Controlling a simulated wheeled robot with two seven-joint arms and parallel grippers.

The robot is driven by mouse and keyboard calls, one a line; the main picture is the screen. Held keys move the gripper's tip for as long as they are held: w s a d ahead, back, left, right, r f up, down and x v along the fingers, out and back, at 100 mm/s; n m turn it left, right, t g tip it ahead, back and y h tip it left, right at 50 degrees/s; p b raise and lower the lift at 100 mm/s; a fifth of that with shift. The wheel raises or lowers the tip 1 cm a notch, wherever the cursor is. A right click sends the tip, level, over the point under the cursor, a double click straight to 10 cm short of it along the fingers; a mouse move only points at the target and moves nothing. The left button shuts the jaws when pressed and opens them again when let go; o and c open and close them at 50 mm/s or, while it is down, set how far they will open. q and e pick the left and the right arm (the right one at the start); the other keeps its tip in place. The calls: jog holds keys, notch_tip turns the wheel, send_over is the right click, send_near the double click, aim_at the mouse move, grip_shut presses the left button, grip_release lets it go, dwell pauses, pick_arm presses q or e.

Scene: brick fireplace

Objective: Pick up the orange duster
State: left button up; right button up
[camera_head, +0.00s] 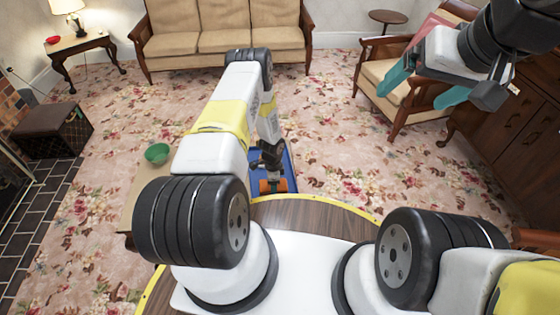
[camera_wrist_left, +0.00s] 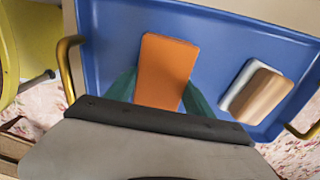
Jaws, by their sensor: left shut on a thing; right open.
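The orange duster (camera_wrist_left: 166,66) is a flat orange block in the blue tray (camera_wrist_left: 108,45), seen in the left wrist view. My left gripper (camera_wrist_left: 160,90) has its teal fingers on both sides of the duster and is shut on it. Whether the duster touches the tray's floor, I cannot tell. My right gripper (camera_head: 412,95) is open and empty, raised at the upper right, in front of an armchair.
A second duster (camera_wrist_left: 262,92), wood-coloured and pale grey, lies in the tray's right part. The tray has gold handles (camera_wrist_left: 67,68). A green bowl (camera_head: 157,153) stands left of my arm. A sofa (camera_head: 220,35), an armchair (camera_head: 385,75) and a wooden cabinet (camera_head: 515,120) surround open carpet.

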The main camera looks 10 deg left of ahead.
pick_arm(q)
jog(key=shift+c, duration=0.8)
notch_tip(320, 180, up, 10)
jog(key=shift+r, duration=0.1)
jog(key=o, duration=0.7)
jog(key=c, duration=0.4)
